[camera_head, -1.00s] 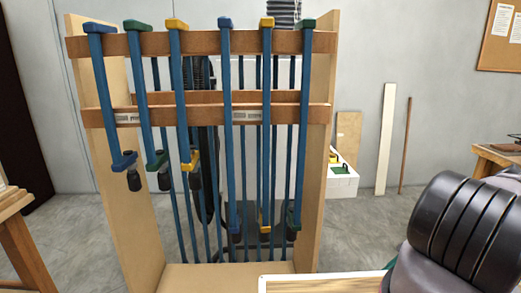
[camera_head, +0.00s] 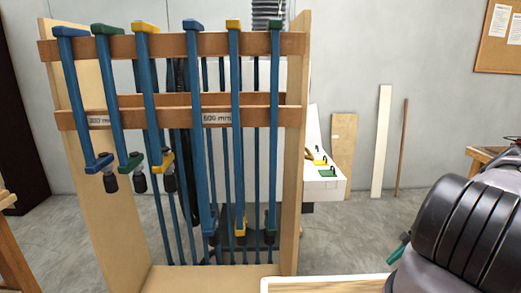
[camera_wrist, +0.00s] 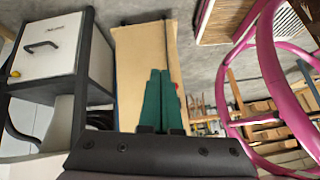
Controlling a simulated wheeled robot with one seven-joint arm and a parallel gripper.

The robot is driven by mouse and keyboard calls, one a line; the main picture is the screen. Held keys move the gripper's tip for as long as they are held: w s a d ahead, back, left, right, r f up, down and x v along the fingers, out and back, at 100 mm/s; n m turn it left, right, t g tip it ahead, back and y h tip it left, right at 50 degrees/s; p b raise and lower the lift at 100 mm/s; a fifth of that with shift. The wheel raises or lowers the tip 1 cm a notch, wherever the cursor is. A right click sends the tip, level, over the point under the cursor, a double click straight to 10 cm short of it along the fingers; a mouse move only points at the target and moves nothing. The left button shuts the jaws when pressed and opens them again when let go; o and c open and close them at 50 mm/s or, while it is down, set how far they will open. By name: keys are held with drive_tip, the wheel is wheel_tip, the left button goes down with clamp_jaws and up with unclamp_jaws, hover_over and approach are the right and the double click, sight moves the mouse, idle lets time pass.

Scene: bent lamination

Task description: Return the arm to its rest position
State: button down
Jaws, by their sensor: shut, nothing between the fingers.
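My arm (camera_head: 470,235) is folded at the lower right of the head view. The green fingertips of my gripper (camera_head: 398,249) stick out a little at its left side. In the wrist view my gripper's two green fingers (camera_wrist: 161,100) lie side by side, shut with nothing between them. They touch nothing that I can make out. Most of my gripper is hidden in the head view.
A wooden clamp rack (camera_head: 170,45) with several blue bar clamps (camera_head: 201,150) stands at left centre. A light wooden top (camera_head: 330,284) lies at the bottom edge. A white box (camera_head: 325,185) is behind the rack. Pink hoops (camera_wrist: 275,70) show right in the wrist view.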

drive_tip(key=w+a+r+m+h, duration=0.1)
drive_tip(key=w+r+m+h, duration=0.15)
drive_tip(key=r, duration=0.85)
drive_tip(key=w+a+r+m+h, duration=0.1)
drive_tip(key=w+r, duration=0.3)
drive_tip(key=r, duration=0.7)
drive_tip(key=s+a+r+m+h, duration=0.1)
drive_tip(key=a+r+m, duration=0.15)
drive_tip(key=r, duration=0.55)
drive_tip(key=a+r+m+t+h, duration=0.1)
drive_tip(key=a+r, duration=0.3)
drive_tip(key=r, duration=0.4)
drive_tip(key=s+a+r+m+h, duration=0.1)
drive_tip(key=a+r, duration=0.2)
drive_tip(key=r, duration=0.5)
drive_tip(key=s+a+r+m+t, duration=0.2)
drive_tip(key=s+a+r+m, duration=0.1)
drive_tip(key=s+a+r, duration=0.4)
drive_tip(key=s+a+r+m+t, duration=0.25)
drive_tip(key=s+a+r, duration=0.2)
drive_tip(key=r, duration=0.45)
drive_tip(key=s+a+r+m+t, duration=0.1)
drive_tip(key=s+a+r+m, duration=0.1)
drive_tip(key=s, duration=0.5)
drive_tip(key=s+a+r+m+t+y, duration=0.1)
drive_tip(key=s+a+r+m, duration=0.1)
drive_tip(key=s+m, duration=0.3)
drive_tip(key=s+a, duration=0.1)
drive_tip(key=s, duration=0.2)
drive_tip(key=shift+r, duration=0.25)
